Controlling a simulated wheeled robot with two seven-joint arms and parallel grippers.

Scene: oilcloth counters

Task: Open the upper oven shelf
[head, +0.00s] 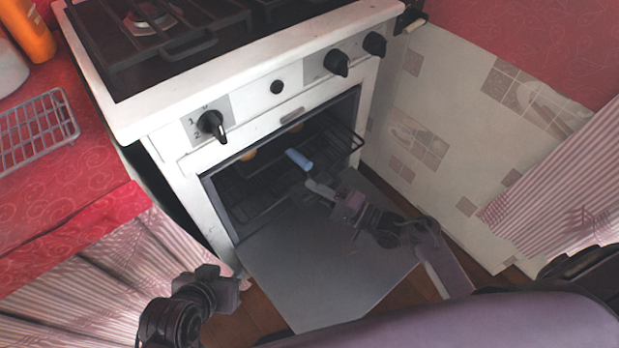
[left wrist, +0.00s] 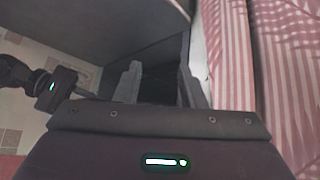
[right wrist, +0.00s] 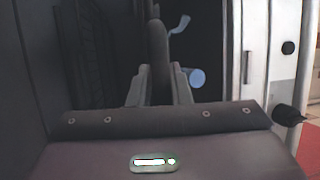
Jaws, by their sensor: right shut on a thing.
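The white oven (head: 188,168) stands with its grey door (head: 330,255) folded down. Inside are dark wire shelves; the upper oven shelf (head: 345,132) shows near the top of the opening, its front edge close to the door line. My right gripper (head: 314,188) reaches over the door into the opening. In the right wrist view its fingers (right wrist: 161,88) are shut on a dark rounded bar (right wrist: 157,45), which seems to be a shelf's front edge; I cannot tell which shelf. My left gripper (head: 240,281) is at the door's left side, empty, its fingers (left wrist: 160,85) apart.
A blue cylinder (head: 299,159) lies inside the oven near my right gripper; it also shows in the right wrist view (right wrist: 197,77). Yellow things (head: 248,155) sit deeper in. A striped curtain (head: 110,265) hangs left, a tiled wall panel (head: 440,140) stands right.

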